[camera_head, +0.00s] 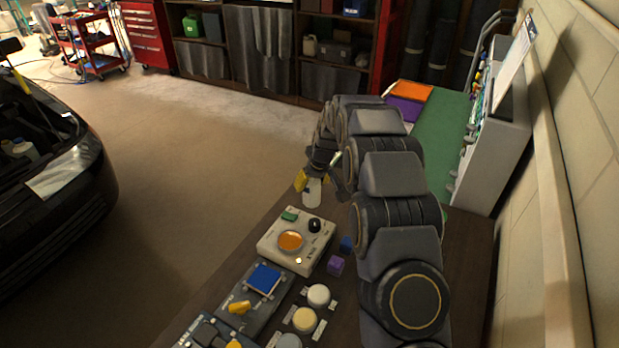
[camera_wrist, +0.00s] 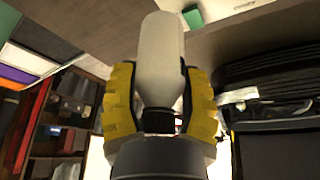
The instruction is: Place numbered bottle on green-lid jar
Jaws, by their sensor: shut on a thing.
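My gripper (camera_head: 314,182) is shut on a pale, plain-looking bottle (camera_head: 312,194), near the far left edge of the dark bench. In the wrist view the bottle (camera_wrist: 161,60) sits between the two yellow finger pads of the gripper (camera_wrist: 161,90), its dark neck end toward the palm. I see no number on the side facing me. I cannot make out a green-lid jar for certain. A small green block-like piece (camera_head: 289,215) lies on the white panel box just below the bottle, and it shows in the wrist view (camera_wrist: 193,17).
The white panel box (camera_head: 270,255) carries an orange dish (camera_head: 290,241) and a black knob (camera_head: 314,225). Purple (camera_head: 335,265) and blue (camera_head: 346,244) cubes lie to its right. A green mat (camera_head: 440,140) lies beyond my arm.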

